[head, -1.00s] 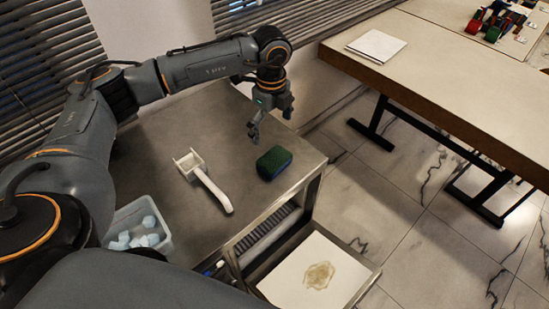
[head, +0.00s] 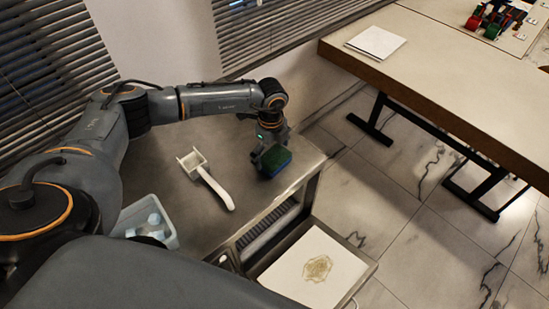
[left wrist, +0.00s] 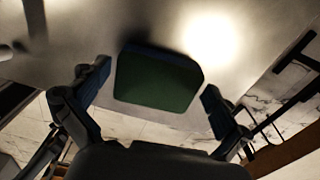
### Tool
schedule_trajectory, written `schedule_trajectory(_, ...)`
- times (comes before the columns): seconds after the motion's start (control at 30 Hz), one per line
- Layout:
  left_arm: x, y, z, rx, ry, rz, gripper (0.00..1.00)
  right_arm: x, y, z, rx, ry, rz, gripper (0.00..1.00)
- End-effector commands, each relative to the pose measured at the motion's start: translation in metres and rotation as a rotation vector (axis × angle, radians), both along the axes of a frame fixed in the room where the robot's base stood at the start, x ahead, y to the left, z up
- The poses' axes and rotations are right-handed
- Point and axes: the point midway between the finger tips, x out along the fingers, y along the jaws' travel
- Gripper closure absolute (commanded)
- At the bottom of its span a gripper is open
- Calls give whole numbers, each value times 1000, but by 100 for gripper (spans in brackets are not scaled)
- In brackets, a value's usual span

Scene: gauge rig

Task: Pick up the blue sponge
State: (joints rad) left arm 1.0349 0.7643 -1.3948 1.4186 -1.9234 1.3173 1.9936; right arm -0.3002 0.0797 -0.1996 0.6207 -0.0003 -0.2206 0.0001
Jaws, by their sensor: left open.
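The sponge (head: 274,162) is blue with a dark green top and lies on the metal table (head: 225,150) near its right edge. In the left wrist view the green face of the sponge (left wrist: 157,80) shows between the two fingers. My left gripper (head: 268,152) is down at the sponge, with its fingers open around it. In the left wrist view a gap shows between the sponge and each finger of the left gripper (left wrist: 155,100). My right gripper is not in view.
A white scoop-like tool (head: 207,178) lies left of the sponge. A clear bin (head: 172,236) with pale blocks stands at the table's near left. A stained white sheet (head: 300,280) lies on a lower shelf. A wooden table (head: 450,80) stands at the right.

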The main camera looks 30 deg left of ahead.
Motion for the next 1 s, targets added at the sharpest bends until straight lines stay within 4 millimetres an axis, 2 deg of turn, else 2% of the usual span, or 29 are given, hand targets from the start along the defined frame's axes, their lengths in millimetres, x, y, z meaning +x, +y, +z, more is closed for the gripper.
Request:
schedule_trajectory(0.07, 0, 0, 0, 0, 0, 0, 0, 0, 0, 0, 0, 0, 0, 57)
schedule_trajectory(0.2, 0, 0, 0, 0, 0, 0, 20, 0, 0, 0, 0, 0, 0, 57)
schedule_trajectory(0.23, 0, 0, 0, 0, 0, 0, 22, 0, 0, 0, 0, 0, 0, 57)
schedule_trajectory(0.67, 0, 0, 3, 0, -1, 0, 22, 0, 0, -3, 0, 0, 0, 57)
schedule_trajectory(0.77, 1, 0, 9, -1, -3, -1, 22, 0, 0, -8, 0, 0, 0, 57)
schedule_trajectory(0.9, 1, 0, 28, -1, -6, -2, 22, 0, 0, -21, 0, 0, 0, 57)
schedule_trajectory(1.0, -12, -7, 46, -2, -3, -4, 22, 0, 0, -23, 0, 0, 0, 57)
